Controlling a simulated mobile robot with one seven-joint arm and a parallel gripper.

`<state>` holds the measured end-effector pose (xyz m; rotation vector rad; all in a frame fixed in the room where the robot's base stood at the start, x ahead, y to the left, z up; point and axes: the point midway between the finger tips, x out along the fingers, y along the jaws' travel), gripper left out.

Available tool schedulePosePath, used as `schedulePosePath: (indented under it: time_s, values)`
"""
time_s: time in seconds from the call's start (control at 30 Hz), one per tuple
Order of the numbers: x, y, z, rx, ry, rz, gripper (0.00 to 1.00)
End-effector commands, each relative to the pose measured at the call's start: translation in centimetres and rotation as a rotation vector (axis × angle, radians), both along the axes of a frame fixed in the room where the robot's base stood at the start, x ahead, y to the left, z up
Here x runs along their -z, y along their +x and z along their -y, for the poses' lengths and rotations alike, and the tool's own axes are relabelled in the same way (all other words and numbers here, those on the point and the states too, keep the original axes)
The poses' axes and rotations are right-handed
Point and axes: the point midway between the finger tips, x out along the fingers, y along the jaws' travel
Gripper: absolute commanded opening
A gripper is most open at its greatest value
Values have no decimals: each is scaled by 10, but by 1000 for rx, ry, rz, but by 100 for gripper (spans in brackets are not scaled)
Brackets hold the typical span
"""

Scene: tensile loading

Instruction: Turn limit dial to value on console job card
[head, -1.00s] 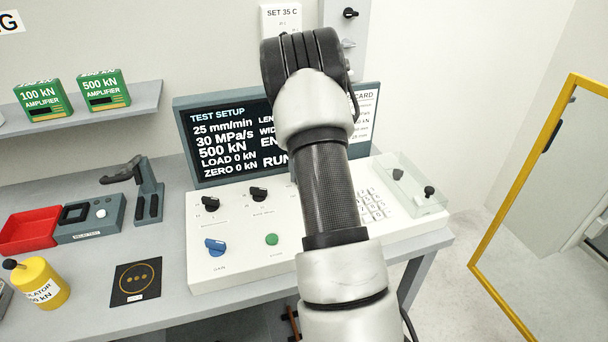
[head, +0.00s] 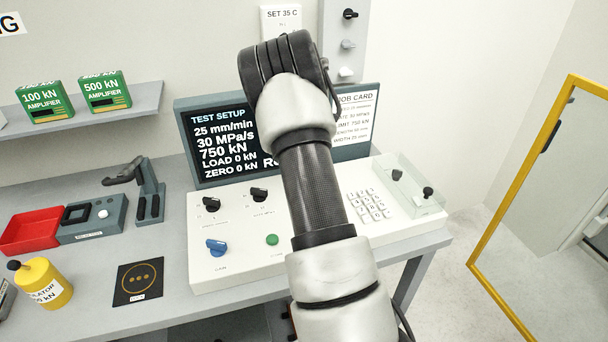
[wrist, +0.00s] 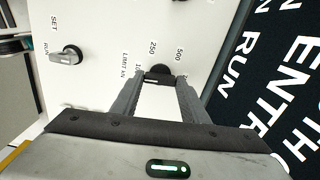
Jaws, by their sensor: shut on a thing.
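The limit dial (wrist: 158,71) is a dark knob in the wrist view, with a LIMIT kN label and marks such as 250 and 500 around it. My gripper (wrist: 159,83) is shut on it, one finger on each side. The fingers hide part of the dial and its scale. In the head view my arm hides the dial and gripper. The test setup screen (head: 215,122) reads 25 mm/min, 30 MPa/s and 750 kN. The job card (head: 357,115) is partly behind my arm; its small limit line appears to read 750 kN.
The white console (head: 205,275) carries two black dials, a blue knob (head: 216,247), a green button (head: 272,240) and a keypad (head: 367,205). A SET/RUN knob (wrist: 66,56) is left of my gripper in the wrist view. A clear cover (head: 412,190) is at the console's right.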

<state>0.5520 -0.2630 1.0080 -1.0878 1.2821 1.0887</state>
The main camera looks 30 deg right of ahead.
Motion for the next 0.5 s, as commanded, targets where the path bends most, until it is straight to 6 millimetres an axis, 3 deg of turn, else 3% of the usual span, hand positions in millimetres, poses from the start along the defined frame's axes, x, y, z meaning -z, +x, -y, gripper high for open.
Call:
schedulePosePath:
  time_s: [0.5]
  values:
    - [-1,1,0,107,-2,4,18]
